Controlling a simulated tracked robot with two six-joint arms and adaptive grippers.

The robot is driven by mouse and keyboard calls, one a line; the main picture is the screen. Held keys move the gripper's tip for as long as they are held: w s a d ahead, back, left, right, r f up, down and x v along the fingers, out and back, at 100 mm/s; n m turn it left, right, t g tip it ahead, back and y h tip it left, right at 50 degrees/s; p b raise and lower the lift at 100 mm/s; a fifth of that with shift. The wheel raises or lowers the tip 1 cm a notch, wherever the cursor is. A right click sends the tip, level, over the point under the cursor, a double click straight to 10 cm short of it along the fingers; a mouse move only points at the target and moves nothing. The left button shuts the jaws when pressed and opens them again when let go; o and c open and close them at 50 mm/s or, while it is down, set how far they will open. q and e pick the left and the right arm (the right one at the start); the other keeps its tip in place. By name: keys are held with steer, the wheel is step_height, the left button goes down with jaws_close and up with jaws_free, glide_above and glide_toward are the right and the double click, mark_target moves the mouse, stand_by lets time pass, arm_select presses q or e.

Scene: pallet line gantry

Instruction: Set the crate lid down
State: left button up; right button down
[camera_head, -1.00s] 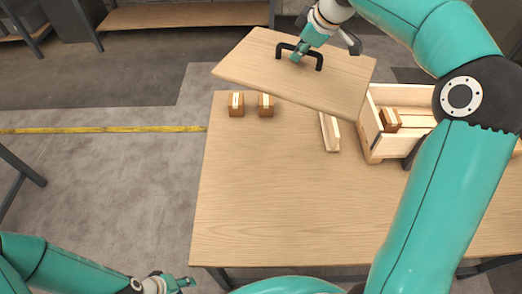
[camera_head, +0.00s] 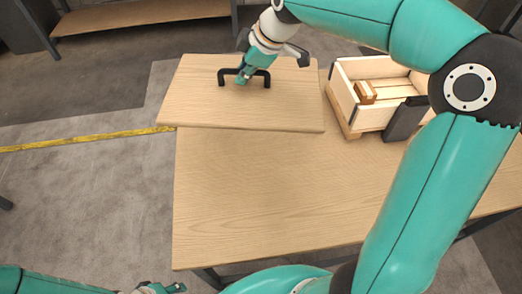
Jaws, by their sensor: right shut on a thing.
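The crate lid (camera_head: 190,100) is a flat wooden board with a black handle (camera_head: 222,76) on top. It is over the far left part of the table, and its left corner sticks out past the table's left edge. My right gripper (camera_head: 244,77) is shut on the lid's handle. I cannot tell whether the lid's underside touches anything. The open wooden crate (camera_head: 349,97) stands to the right, apart from the lid, with a brown block (camera_head: 365,92) inside. My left gripper (camera_head: 163,289) is at the bottom edge, far from the lid, partly cut off.
The wooden table (camera_head: 250,190) is bare in front of the lid. A dark grey upright piece (camera_head: 403,120) is at the crate's near right side, partly behind my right arm. A yellow floor line (camera_head: 80,141) and a shelf (camera_head: 140,20) lie beyond the table.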

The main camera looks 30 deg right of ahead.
steer(key=s+a+f+n+y+b, duration=0.15)
steer(key=s+a+f+b, duration=0.25)
steer(key=s+a+f, duration=0.4)
arm_select(q)
step_height(320, 180, down, 9)
steer(key=b, duration=0.3)
arm_select(e)
glide_above(245, 180)
steer(key=shift+n+g+h, duration=0.25)
steer(key=shift+n+g, duration=0.05)
steer(key=shift+n, duration=0.15)
steer(key=shift+f, duration=10)
arm_select(q)
steer(key=shift+a+f+b, duration=0.1)
steer(key=shift+f+b, duration=0.1)
steer(key=shift+b, duration=0.1)
arm_select(e)
steer(key=shift+f, duration=0.1)
steer(key=c, duration=1.2)
jaws_free()
steer(key=shift+a, duration=0.1)
arm_select(q)
steer(key=shift+r, duration=0.15)
arm_select(e)
steer(key=shift+o, duration=0.2)
